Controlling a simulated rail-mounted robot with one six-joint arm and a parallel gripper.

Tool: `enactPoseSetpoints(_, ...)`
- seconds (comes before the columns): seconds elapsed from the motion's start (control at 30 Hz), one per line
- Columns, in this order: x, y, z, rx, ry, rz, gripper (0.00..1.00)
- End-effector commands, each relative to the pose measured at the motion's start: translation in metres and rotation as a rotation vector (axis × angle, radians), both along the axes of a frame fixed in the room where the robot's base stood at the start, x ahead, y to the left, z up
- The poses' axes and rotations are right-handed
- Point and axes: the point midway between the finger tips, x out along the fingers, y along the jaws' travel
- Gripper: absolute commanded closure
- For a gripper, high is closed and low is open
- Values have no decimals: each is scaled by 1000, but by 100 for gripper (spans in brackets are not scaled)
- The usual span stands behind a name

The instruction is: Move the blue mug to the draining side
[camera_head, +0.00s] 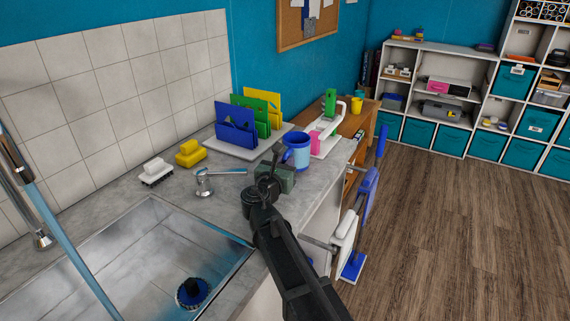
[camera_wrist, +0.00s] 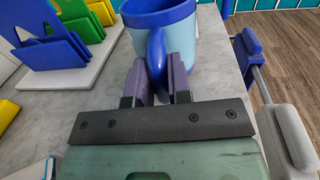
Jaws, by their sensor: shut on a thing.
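The blue mug (camera_head: 297,152) has a light blue body with a dark blue rim and handle. It is upright at the far end of the grey counter, right of the cutting-board rack. It also shows in the wrist view (camera_wrist: 165,45), with its handle pointing at me. My gripper (camera_wrist: 158,80) is shut on the mug's dark blue handle, one purple finger on each side. In the head view my gripper (camera_head: 285,166) reaches the mug from the near side. Whether the mug's base touches the counter is hidden.
The metal sink (camera_head: 130,270) holds a round blue brush (camera_head: 193,292). A tap lever (camera_head: 215,180), yellow sponge (camera_head: 190,153) and white brush (camera_head: 156,171) stand behind it. A rack (camera_head: 250,145) of coloured boards is close left of the mug; a white stand (camera_head: 328,140) is right.

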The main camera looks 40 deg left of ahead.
Motion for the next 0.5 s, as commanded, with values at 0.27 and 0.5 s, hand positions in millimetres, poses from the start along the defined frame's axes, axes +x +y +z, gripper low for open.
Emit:
enactPoseSetpoints(0.27,0,0,-9,0,0,0,100)
enactPoseSetpoints(0.5,0,0,-13,0,0,0,100)
